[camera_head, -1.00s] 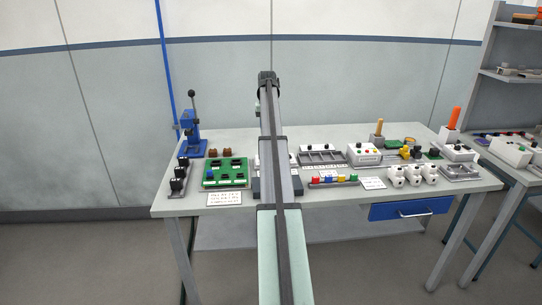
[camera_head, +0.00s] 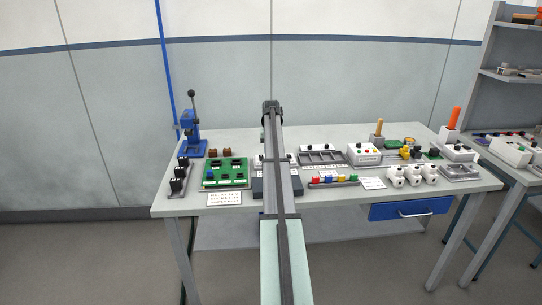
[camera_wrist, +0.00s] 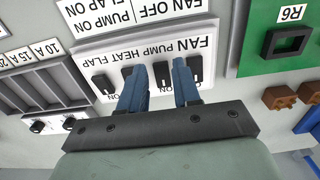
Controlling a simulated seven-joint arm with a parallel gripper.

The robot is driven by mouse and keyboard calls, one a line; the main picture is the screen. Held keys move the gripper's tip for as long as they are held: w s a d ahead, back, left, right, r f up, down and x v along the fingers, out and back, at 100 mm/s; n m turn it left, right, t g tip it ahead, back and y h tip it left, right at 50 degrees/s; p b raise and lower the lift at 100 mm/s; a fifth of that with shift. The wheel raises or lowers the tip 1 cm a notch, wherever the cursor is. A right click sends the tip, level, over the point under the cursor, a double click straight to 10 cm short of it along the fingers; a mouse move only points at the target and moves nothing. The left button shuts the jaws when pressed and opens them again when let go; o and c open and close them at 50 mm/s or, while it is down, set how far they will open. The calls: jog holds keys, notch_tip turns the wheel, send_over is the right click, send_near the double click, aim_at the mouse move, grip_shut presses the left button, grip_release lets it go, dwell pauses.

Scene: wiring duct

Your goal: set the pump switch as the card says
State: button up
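In the wrist view a white switch panel (camera_wrist: 222,72) carries black switches under the labels FAN, PUMP, HEAT and FLAP. The pump switch (camera_wrist: 162,73) stands between the two blue fingers of my gripper (camera_wrist: 160,85). The fingers are open and spread to either side of it; whether they touch it I cannot tell. The fan switch (camera_wrist: 195,67) is just right of the right finger, and the flap switch (camera_wrist: 103,84) is to the left. The heat switch (camera_wrist: 127,73) is partly behind the left finger. The card (camera_wrist: 140,22) reads "FAN OFF", "PUMP ON" and "FLAP ON".
A green board (camera_wrist: 255,50) lies right of the panel, with brown parts (camera_wrist: 282,98) near it. A grey slotted holder (camera_wrist: 45,85) marked in amperes lies left. In the head view my arm hides most of the panel. A blue lever press (camera_head: 192,130) stands at the bench's back left.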

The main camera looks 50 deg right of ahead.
jog(key=shift+f, duration=0.8)
grip_shut()
